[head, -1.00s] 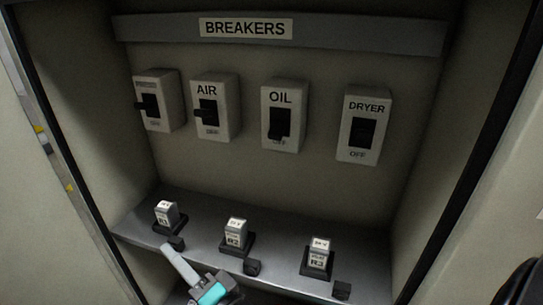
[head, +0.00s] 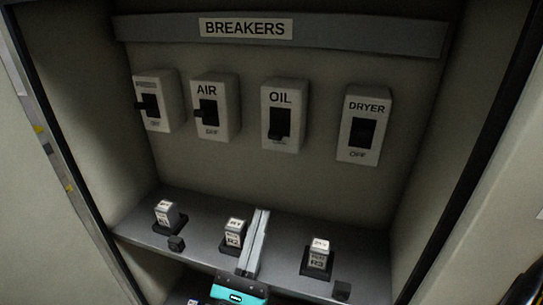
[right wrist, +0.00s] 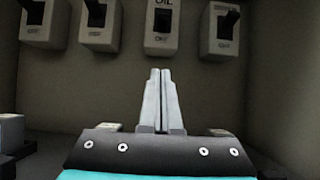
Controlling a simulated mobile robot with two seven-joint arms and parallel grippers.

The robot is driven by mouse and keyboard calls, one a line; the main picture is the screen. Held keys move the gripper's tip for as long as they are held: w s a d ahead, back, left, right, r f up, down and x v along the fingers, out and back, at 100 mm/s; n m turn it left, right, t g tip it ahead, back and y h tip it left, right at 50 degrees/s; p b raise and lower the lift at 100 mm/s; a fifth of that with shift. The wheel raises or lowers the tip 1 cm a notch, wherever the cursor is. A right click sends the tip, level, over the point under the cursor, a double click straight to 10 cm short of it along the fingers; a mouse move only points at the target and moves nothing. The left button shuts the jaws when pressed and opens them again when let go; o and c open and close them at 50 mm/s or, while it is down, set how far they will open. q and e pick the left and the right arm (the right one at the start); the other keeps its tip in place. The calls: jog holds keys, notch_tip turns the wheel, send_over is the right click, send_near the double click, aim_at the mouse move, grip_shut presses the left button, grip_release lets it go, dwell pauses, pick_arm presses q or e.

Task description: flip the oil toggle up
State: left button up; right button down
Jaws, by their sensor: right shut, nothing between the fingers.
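The oil breaker (head: 298,104) is a light grey box marked OIL on the back wall of the cabinet. Its black toggle (head: 279,124) points down, at the lower end of its slot. The oil breaker also shows in the right wrist view (right wrist: 163,44), cut off at the top edge, above my fingertips. My right gripper (head: 262,213) is shut and empty, its fingers pointing up toward the back wall. It is below the oil toggle and apart from it, over the shelf. It also shows in the right wrist view (right wrist: 160,72). My left gripper is not in view.
Left of it are the AIR breaker (head: 228,122) and another breaker (head: 168,112); the DRYER breaker (head: 357,152) is to the right. Small labelled blocks R2 (head: 235,230) and R3 (head: 319,249) stand on the shelf (head: 365,258) near my fingers. The wall between breakers and shelf is clear.

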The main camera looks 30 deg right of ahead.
aim_at(277, 131)
jog(key=shift+w, duration=0.1)
jog(key=w+d+r+p, duration=0.4)
jog(key=d+r, duration=0.1)
jog(key=r, duration=0.4)
jog(key=shift+w+d+r, duration=0.15)
jog(key=shift+w, duration=0.1)
dwell(0.3)
